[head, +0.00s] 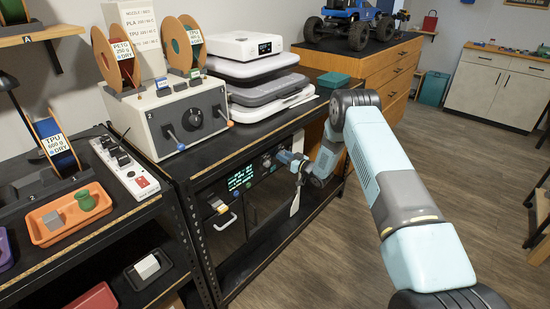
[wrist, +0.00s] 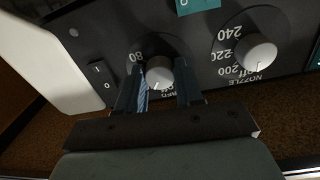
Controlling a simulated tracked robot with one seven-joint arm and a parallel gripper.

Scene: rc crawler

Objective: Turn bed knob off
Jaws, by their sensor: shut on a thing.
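The bed knob (wrist: 159,71) is a round light-grey knob on the dark front panel (wrist: 110,35) in the wrist view. My gripper (wrist: 160,82) has one finger on each side of it and is shut on it. An "80" shows at its upper left, and the label below it is partly covered by the fingers. Which mark the knob points at cannot be told. In the head view my gripper (head: 297,163) is at the right part of the machine's front panel, and it hides the bed knob there.
The nozzle knob (wrist: 258,53), with 200, 220, 240 and off marks, sits close to the right of the bed knob. A rocker switch (wrist: 99,82) is to the left. A green display (head: 240,178) is further left on the panel. The wooden floor (head: 450,155) at right is clear.

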